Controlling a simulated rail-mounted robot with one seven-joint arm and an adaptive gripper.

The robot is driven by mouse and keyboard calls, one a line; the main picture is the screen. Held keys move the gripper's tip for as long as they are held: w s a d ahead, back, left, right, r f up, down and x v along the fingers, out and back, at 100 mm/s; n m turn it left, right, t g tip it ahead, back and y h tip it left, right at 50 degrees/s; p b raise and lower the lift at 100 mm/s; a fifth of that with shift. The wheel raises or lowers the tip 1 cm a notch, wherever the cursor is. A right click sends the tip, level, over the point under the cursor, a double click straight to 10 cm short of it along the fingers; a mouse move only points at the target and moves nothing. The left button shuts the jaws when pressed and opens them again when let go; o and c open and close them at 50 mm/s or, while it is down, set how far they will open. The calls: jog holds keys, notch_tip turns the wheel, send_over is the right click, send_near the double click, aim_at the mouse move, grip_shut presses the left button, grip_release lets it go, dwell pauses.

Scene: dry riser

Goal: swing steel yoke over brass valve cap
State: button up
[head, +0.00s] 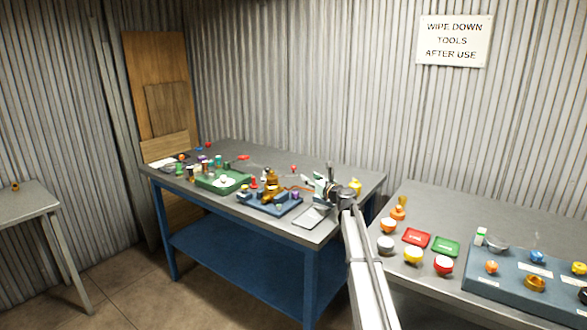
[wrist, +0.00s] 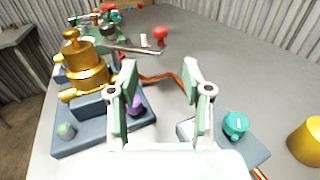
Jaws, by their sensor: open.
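The brass valve (wrist: 88,72) stands upright on a blue-grey base (wrist: 90,138), left of my gripper in the wrist view. Its brass cap (wrist: 76,44) is on top with a small knob. The steel yoke (wrist: 132,49) looks like a thin silver bar reaching right from beside the cap, not visibly over it; its pivot is hard to make out. In the head view the brass valve (head: 271,184) is small and the yoke cannot be told apart. My gripper (wrist: 160,76) is open and empty, right of the valve and nearer the camera than the bar; it also shows in the head view (head: 326,186).
An orange hose (wrist: 162,77) runs behind my fingers. A purple knob (wrist: 135,106) and green knob (wrist: 66,130) sit on the base. A teal knob (wrist: 236,124) and yellow cylinder (wrist: 306,141) stand right. A red mushroom-shaped knob (wrist: 160,33) stands beyond. Bare grey table (wrist: 245,65) lies right.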

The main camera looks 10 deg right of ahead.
aim_at(295, 168)
jog(key=x, duration=1.4)
jog(key=shift+d+p, duration=0.1)
jog(key=shift+p, duration=0.3)
grip_shut()
